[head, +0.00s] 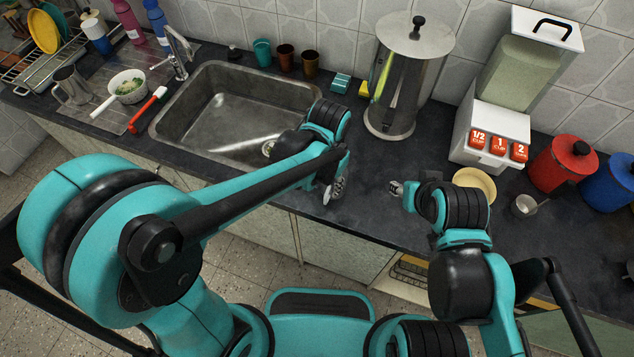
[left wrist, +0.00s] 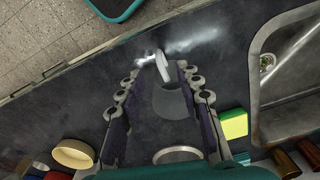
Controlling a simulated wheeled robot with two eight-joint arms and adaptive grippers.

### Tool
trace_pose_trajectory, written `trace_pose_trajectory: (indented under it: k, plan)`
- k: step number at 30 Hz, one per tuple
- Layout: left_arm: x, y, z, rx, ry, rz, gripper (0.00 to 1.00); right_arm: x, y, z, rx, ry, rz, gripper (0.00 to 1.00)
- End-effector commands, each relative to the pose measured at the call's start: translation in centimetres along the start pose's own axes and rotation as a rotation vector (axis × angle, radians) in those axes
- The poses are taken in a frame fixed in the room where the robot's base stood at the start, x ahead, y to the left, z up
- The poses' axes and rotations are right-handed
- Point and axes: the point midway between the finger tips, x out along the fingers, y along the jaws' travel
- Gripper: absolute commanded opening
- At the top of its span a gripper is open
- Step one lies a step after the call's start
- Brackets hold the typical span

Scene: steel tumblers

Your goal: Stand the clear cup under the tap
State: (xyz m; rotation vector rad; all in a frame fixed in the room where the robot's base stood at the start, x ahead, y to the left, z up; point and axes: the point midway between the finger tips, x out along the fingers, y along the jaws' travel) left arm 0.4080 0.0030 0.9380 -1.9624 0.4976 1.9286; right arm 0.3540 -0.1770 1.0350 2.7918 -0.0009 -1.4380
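In the head view, my left gripper (head: 335,190) points down over the counter's front strip, right of the sink. The left wrist view shows its two fingers (left wrist: 155,75) spread apart. Between them is a grey, see-through shape that looks like the clear cup (left wrist: 170,100), with a bright white patch at its far end. A gap shows on its left side; contact on the right is unclear. In the head view the cup is mostly hidden by the gripper. A tap (head: 180,62) stands behind the sink's left corner. My right gripper (head: 397,188) hangs low over the counter, its fingers too small to read.
The steel sink (head: 215,75) is empty. A tall steel urn (head: 400,85) stands against the wall, with sponges (head: 342,84) on its left. A white dispenser (head: 490,130), a yellow dish (head: 475,178) and a red canister (head: 563,165) are at right. Small tumblers (head: 286,58) stand behind the sink.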

Motion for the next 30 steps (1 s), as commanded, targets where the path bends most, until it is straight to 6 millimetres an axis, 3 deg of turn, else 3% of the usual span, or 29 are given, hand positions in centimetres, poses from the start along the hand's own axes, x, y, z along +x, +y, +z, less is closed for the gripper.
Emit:
trace_pose_trajectory:
  k: [13,21,28,30]
  plan:
    - [4.4,0.4,0.0,0.016,-0.019,0.001,0.35,1.5,0.0,1.1,0.000,0.000,0.000,0.40]
    - [8.3,0.2,0.2,0.015,-0.018,0.001,0.35,3.2,0.0,2.3,0.000,0.000,0.000,0.40]
    - [8.4,0.2,0.3,0.015,-0.018,0.001,0.35,3.1,0.0,2.2,0.000,0.000,0.000,0.40]
    - [8.4,0.2,0.3,0.015,-0.018,0.001,0.19,3.1,0.0,2.2,0.000,0.000,0.000,0.40]
